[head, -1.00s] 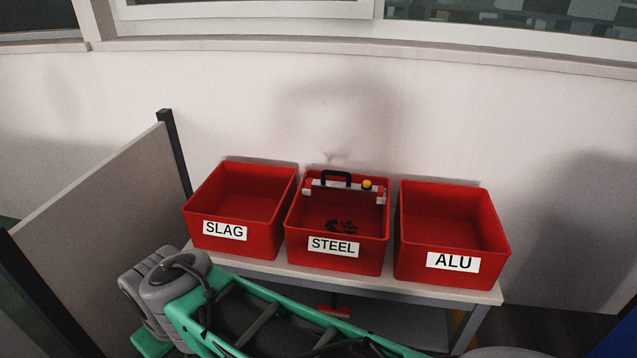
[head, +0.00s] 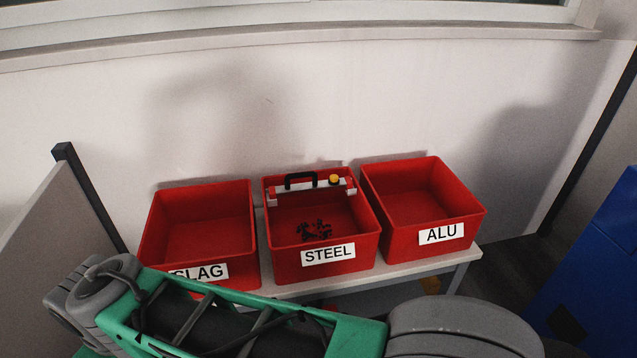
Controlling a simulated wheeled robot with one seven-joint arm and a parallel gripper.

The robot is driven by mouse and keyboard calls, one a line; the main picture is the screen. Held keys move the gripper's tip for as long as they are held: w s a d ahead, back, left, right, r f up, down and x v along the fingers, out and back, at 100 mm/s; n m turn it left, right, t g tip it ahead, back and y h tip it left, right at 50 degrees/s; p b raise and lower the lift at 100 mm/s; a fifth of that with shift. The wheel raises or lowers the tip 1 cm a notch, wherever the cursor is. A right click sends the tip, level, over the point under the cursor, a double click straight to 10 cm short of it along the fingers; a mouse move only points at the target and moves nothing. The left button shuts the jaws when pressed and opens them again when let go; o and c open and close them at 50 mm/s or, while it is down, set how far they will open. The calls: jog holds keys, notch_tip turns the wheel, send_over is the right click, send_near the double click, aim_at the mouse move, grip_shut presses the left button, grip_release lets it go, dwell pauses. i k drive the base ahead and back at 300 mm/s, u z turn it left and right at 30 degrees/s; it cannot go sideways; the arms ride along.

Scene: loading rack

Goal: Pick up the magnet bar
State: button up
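My green and grey arm crosses the bottom of the head view, in front of the bins. My gripper is not in view.
A red bin labelled SLAG (head: 152,228) stands to the left and one labelled ALU (head: 467,207) to the right; both look empty. They share a light table (head: 467,254) against the wall. A grey partition (head: 55,255) is at left, a blue cabinet (head: 597,265) at right.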

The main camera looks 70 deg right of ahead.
aim_at(288, 190)
jog(key=z, duration=0.85)
jog(key=i, duration=0.8)
jog(key=z, duration=0.9)
